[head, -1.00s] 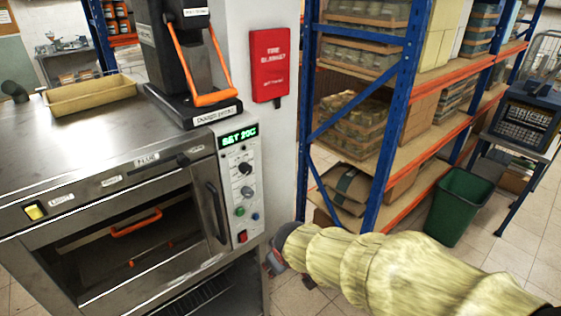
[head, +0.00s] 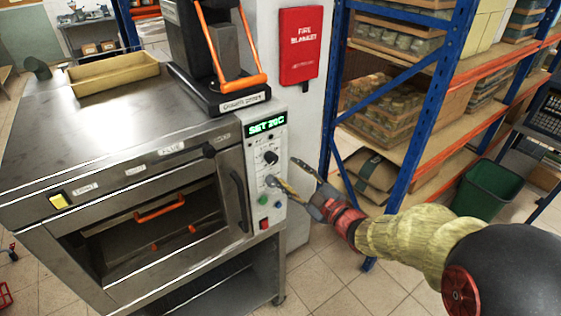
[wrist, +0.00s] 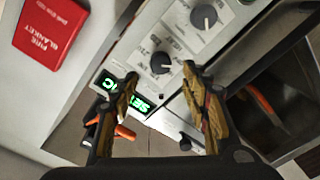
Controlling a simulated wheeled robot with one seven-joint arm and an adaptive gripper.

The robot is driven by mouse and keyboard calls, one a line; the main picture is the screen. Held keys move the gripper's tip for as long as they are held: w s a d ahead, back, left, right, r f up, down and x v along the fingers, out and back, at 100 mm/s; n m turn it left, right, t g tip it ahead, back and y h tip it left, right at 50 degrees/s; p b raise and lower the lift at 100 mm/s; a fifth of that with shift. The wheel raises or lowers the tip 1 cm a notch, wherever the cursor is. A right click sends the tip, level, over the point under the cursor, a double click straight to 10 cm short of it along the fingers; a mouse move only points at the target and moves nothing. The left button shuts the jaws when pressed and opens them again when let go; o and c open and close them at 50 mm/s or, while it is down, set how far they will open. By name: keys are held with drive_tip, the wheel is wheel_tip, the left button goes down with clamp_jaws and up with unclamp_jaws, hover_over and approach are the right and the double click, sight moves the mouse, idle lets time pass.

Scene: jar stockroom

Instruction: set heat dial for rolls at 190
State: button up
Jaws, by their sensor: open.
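The oven's control panel (head: 262,205) is a pale upright strip at the right of the steel oven. Its green display (head: 267,124) reads "SET 20C". The black heat dial (head: 270,157) sits below the display. In the wrist view the heat dial (wrist: 161,62) shows between and beyond my fingertips, apart from them as far as I can tell. The display (wrist: 122,92) is upside down there and partly hidden by a finger. My gripper (head: 281,170) is open and empty in front of the panel; its fingers also show in the wrist view (wrist: 160,73).
A second black knob (wrist: 203,17) is on the same panel. The oven door handle (head: 238,200) stands out left of the panel. A machine with orange handles (head: 237,81) sits on top. A red fire blanket box (head: 301,45) hangs behind; blue racking (head: 400,125) stands right.

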sight(275, 160)
drive_tip(key=x, duration=0.7)
drive_tip(key=shift+a, duration=0.1)
drive_tip(key=shift+c, duration=0.6)
drive_tip(key=c, duration=1)
